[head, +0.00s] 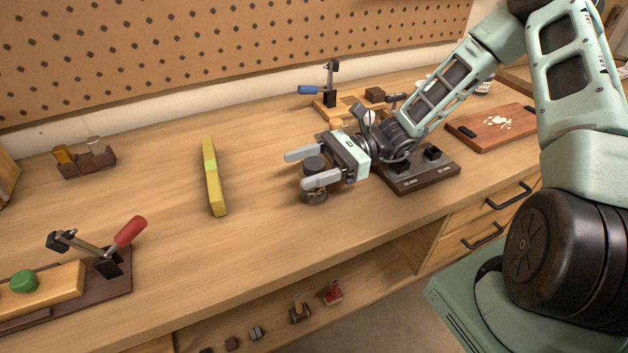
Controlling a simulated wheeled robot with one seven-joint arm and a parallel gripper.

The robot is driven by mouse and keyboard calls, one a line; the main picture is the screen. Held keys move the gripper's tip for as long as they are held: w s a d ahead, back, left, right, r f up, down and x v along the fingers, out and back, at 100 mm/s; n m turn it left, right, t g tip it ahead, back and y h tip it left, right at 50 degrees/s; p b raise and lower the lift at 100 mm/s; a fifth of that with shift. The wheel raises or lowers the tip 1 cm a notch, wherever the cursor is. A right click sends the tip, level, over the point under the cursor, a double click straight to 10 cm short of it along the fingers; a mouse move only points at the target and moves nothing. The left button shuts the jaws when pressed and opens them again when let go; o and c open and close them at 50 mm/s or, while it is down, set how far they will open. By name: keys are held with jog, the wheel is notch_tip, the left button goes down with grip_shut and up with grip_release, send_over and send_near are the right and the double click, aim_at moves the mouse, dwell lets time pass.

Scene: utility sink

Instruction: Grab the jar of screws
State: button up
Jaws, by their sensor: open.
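The jar of screws (315,196) stands upright on the wooden workbench, near the middle of the head view. It is a small jar with a dark lid (314,164); its contents are too small to make out. My gripper (296,170) reaches in from the right, with its two grey fingers open and pointing left. The fingers lie on either side of the jar, one on the far side and one across its near side, hiding part of it. I cannot tell whether either finger touches the jar.
A yellow-green bar (213,178) lies left of the jar. A dark fixture board (425,176) sits beneath and right of my wrist. A red-handled clamp (129,232) is at the front left. A cutting board (494,128) lies at right. Bench between bar and jar is clear.

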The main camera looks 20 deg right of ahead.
jog(key=shift+a, duration=0.25)
jog(key=c, duration=1.3)
jog(key=shift+o, duration=0.2)
